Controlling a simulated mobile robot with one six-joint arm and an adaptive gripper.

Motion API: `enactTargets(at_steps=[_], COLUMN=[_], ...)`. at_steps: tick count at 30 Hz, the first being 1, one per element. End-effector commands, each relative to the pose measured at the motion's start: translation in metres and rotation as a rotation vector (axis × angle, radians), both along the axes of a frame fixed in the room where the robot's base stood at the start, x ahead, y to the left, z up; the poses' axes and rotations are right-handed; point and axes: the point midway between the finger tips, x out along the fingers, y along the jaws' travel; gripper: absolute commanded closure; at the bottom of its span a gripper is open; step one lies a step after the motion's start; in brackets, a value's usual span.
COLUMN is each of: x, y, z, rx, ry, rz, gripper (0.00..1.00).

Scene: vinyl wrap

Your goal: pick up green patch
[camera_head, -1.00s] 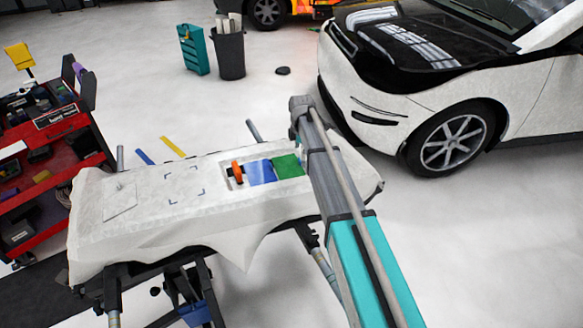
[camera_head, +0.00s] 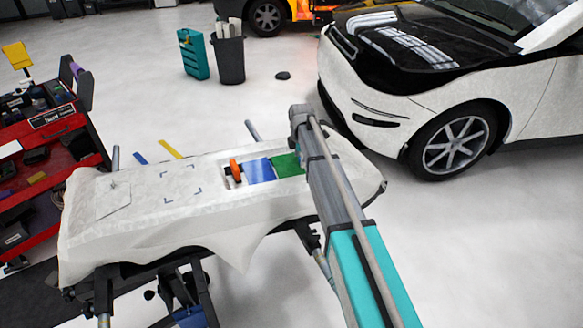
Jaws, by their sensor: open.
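The green patch (camera_head: 287,165) lies flat at the right end of a recess in the white-covered table (camera_head: 130,225). It sits directly right of a blue patch (camera_head: 259,171), and my arm passes close along its right side. An orange tool (camera_head: 236,171) stands at the left end of the same recess. My arm reaches up from the lower right across the table's right end. I cannot see my gripper; no fingers show, so its place relative to the green patch is hidden.
A red tool cart (camera_head: 50,150) stands at the left. A white and black car (camera_head: 450,80) is at the right, beyond the table. A dark bin (camera_head: 230,60) and a teal case (camera_head: 193,54) stand at the back. The middle floor is mostly clear.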

Motion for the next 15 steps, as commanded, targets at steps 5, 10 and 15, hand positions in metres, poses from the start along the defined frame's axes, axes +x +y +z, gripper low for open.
enactTargets(at_steps=[5,10,15], x=[-0.0001,-0.0001,0.0000], y=[-0.0001,-0.0001,-0.0002], z=[0.0004,0.0004,0.0003], rx=[0.000,0.000,0.000], ry=[0.000,0.000,0.000], rz=[0.000,0.000,0.000], gripper=[0.17,0.17,0.30])
